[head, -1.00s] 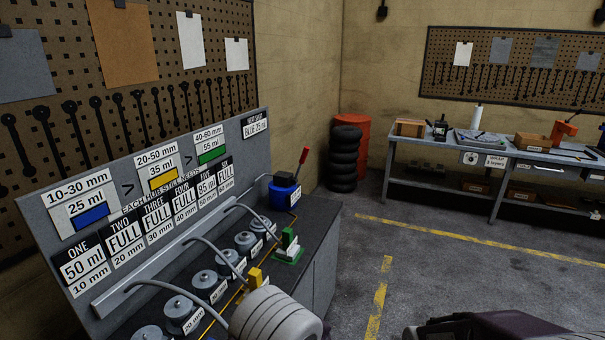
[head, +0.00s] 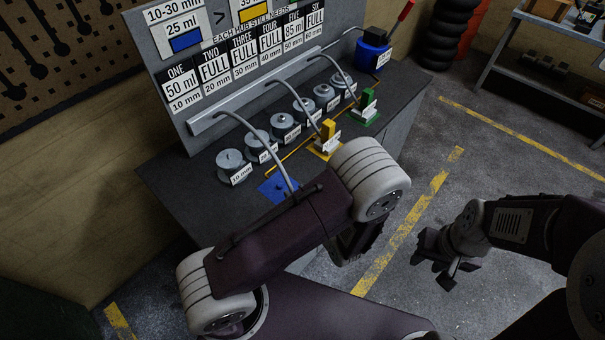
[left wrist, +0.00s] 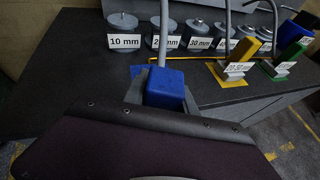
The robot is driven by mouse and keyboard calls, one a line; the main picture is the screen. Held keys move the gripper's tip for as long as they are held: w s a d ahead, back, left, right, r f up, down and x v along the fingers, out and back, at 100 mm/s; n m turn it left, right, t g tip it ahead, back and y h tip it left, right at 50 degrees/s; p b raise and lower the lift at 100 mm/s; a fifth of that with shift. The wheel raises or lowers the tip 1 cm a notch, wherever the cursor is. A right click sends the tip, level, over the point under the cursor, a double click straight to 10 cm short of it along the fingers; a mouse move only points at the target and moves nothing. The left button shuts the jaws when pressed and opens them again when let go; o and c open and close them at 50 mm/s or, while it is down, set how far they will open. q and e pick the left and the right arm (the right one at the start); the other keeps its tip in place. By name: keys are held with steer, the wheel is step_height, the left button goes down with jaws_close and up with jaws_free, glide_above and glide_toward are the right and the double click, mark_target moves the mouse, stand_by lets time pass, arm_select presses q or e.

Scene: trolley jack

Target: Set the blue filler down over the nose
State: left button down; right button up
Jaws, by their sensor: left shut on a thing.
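The blue filler (left wrist: 165,87) is a blue block between the grey fingers of my left gripper (left wrist: 162,95) in the left wrist view. The gripper is shut on it. A grey hose rises behind it. The blue pad (head: 276,191) lies on the bench's front edge, with a small dark blue bump on it that may be the nose. In the head view my left arm hides the filler and gripper. My right gripper (head: 437,262) is apart from the bench, empty, and looks open.
Yellow (head: 328,140) and green (head: 369,103) fillers stand on matching pads. Several grey hubs (head: 231,165) line the bench under curved hoses. A blue tub (head: 372,55) stands at the back right end.

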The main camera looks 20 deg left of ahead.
arm_select(q)
steer(key=w+d+r+m+t+h+p, duration=0.1)
steer(key=w+d+r+m+h+p, duration=0.2)
steer(key=w, duration=0.5)
steer(key=w+a+r+n+y+p, duration=0.2)
steer(key=w+a+r+n+p, duration=0.15)
steer(key=w+a+p, duration=0.5)
steer(key=s+a+r+n+g+y+p, duration=0.1)
steer(key=s+a+r+p, duration=0.1)
steer(key=a, duration=0.6)
steer(key=s+a+r+n+g+y+p, duration=0.1)
steer(key=s+a+r+g+p, duration=0.1)
steer(key=a, duration=0.6)
steer(key=s+a+r+n+g+y+p, duration=0.1)
steer(key=s+a+r+n+g+p, duration=0.1)
steer(key=a, duration=0.6)
steer(key=shift+s+r+p, duration=0.25)
steer(key=shift+s+p, duration=0.55)
steer(key=shift+p, duration=0.3)
steer(key=shift+y, duration=0.3)
step_height(320, 180, down, 5)
steer(key=b, duration=0.5)
